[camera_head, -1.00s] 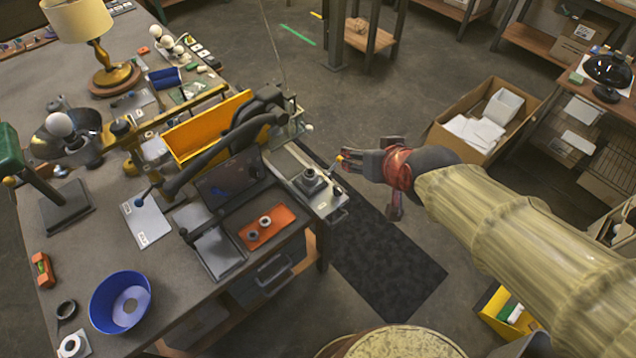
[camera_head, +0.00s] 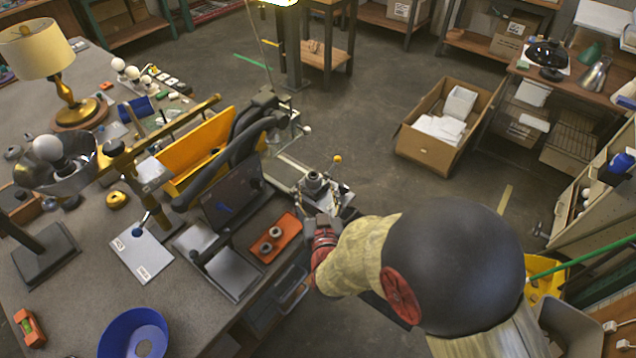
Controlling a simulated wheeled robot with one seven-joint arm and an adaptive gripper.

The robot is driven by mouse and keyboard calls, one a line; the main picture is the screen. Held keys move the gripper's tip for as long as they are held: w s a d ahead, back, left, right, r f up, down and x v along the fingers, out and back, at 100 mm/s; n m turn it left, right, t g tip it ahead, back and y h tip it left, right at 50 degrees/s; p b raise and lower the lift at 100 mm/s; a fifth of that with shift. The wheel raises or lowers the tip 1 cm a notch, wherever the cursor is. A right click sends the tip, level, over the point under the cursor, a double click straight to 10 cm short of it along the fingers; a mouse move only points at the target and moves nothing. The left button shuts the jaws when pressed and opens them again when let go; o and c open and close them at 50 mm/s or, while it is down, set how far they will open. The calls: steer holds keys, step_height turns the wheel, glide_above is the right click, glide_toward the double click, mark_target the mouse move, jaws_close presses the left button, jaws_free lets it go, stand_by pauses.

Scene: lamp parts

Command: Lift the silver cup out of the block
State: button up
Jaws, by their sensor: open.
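The silver cup (camera_head: 314,178) is a small round metal piece with a dark opening. It sits upright in a grey block (camera_head: 312,190) on the metal fixture at the right edge of the workbench. My gripper (camera_head: 318,221) is just in front of the block, below it in the picture, and looks open and empty. Its fingers are small and partly hidden by my red wrist, so whether they touch the block cannot be told.
An orange tray (camera_head: 287,247) with two round pieces lies left of my gripper. A yellow-knobbed lever (camera_head: 337,160) stands right behind the cup. A dark hinged panel (camera_head: 233,197) and a yellow bin (camera_head: 190,155) are to the left.

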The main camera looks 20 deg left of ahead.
mark_target(314, 180)
steer(key=b+x, duration=0.1)
steer(key=x, duration=0.2)
steer(key=f+b+x, duration=0.1)
steer(key=x, duration=0.1)
steer(key=shift+w, duration=0.4)
steer(key=shift+w+a, duration=0.2)
steer(key=shift+w, duration=0.15)
steer(key=shift+c, duration=0.8)
steer(key=c, duration=1.1)
steer(key=shift+c, duration=0.3)
